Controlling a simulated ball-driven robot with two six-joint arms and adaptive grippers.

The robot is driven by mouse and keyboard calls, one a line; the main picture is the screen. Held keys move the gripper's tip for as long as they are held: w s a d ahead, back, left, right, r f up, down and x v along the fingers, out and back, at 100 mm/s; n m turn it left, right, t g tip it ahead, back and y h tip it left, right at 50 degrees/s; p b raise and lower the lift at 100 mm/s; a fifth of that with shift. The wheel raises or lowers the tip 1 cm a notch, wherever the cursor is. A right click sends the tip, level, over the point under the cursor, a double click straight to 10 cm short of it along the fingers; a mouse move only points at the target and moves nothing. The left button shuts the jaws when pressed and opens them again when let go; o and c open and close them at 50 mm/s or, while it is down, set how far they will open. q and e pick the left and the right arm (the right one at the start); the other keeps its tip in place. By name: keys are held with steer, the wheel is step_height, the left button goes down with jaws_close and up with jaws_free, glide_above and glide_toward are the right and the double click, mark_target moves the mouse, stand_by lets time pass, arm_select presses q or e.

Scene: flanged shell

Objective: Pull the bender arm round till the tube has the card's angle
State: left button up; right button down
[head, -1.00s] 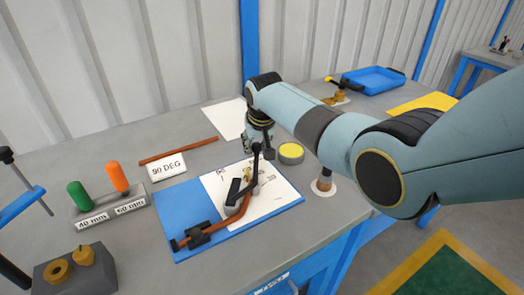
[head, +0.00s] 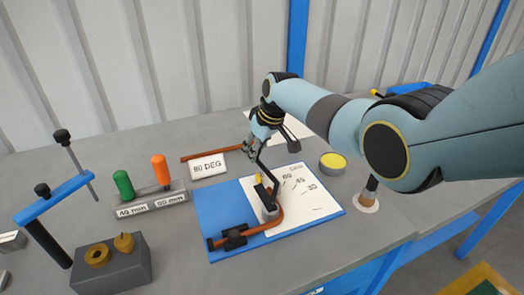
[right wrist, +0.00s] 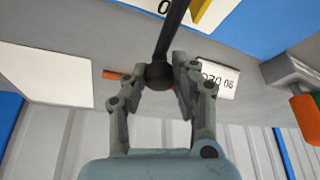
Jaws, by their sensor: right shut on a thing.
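The bender (head: 269,207) stands on a blue and white board (head: 222,212) on the bench. The copper tube (head: 258,229) runs from a black clamp block (head: 234,238) to the bender, then curves up round it toward the back. The black bender arm (head: 262,167) points back and slightly left. My right gripper (head: 254,144) is shut on the black ball knob (right wrist: 159,75) at the arm's end. The white card (head: 208,166) appears to read 90 DEG. Angle marks show on the white sheet (head: 310,200). My left gripper is out of view.
A rack (head: 150,203) holds a green (head: 123,184) and an orange handle (head: 161,169) at left. A grey block (head: 110,268) carries brass parts. A loose copper rod (head: 212,152) lies behind the card. A yellow-topped tin (head: 333,162) stands right of the board.

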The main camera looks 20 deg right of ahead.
steer(key=shift+a, duration=0.3)
steer(key=c, duration=1.1)
jaws_free()
steer(key=shift+w, duration=0.1)
steer(key=shift+d+r, duration=0.1)
steer(key=shift+r, duration=0.15)
steer(key=v, duration=1.1)
steer(key=shift+r, duration=0.25)
